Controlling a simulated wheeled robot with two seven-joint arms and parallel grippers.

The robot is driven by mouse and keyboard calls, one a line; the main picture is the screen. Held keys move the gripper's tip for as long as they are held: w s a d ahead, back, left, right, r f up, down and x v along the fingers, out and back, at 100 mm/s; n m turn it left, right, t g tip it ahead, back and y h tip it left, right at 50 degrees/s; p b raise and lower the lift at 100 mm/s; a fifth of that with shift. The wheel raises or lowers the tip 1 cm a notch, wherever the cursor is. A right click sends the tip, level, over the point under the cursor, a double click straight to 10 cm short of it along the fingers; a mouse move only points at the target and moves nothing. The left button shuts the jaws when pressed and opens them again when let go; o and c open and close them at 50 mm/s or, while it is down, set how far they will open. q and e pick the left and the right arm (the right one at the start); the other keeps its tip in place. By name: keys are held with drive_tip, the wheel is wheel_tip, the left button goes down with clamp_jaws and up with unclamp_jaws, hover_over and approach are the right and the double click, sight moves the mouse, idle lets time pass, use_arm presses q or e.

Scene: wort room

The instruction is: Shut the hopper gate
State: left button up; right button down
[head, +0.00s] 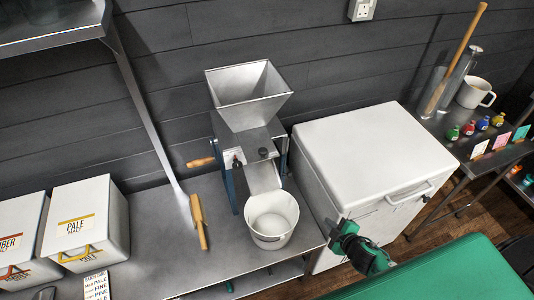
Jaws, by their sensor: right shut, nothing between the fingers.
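The grain mill stands on the steel bench against the wall, with a flared grey hopper (248,90) on top. A flat grey plate (250,147) with a dark knob (263,153) sits below the hopper; it looks like the gate, but I cannot tell how far open it is. A white bucket (271,219) stands under the mill's chute. My right gripper (345,233) is shut and empty, in front of the white chest and to the right of the bucket, apart from the mill. My left gripper is not in view.
A white chest (375,150) with a handle stands right of the mill. A wooden-handled brush (199,222) lies on the bench (160,235). A pale malt bin (85,222) is at left. A side table at right holds a mug (474,92) and small coloured bottles.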

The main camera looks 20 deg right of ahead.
drive_tip(key=a+r+n+y+p, duration=0.1)
drive_tip(key=a+r+n+y, duration=0.25)
drive_tip(key=r, duration=0.65)
drive_tip(key=a+r+n+y+p, duration=0.1)
drive_tip(key=a+r+n+y, duration=0.3)
drive_tip(key=r, duration=0.5)
drive_tip(key=a+r+n+y+p, duration=0.15)
drive_tip(key=a+r+n, duration=0.35)
drive_tip(key=r, duration=0.5)
drive_tip(key=w+a+f+p, duration=0.2)
drive_tip(key=w+a+p, duration=0.2)
drive_tip(key=w, duration=0.8)
drive_tip(key=shift+w+a+t+p, duration=0.15)
drive_tip(key=shift+a+t+p, duration=0.25)
drive_tip(key=shift+a, duration=0.15)
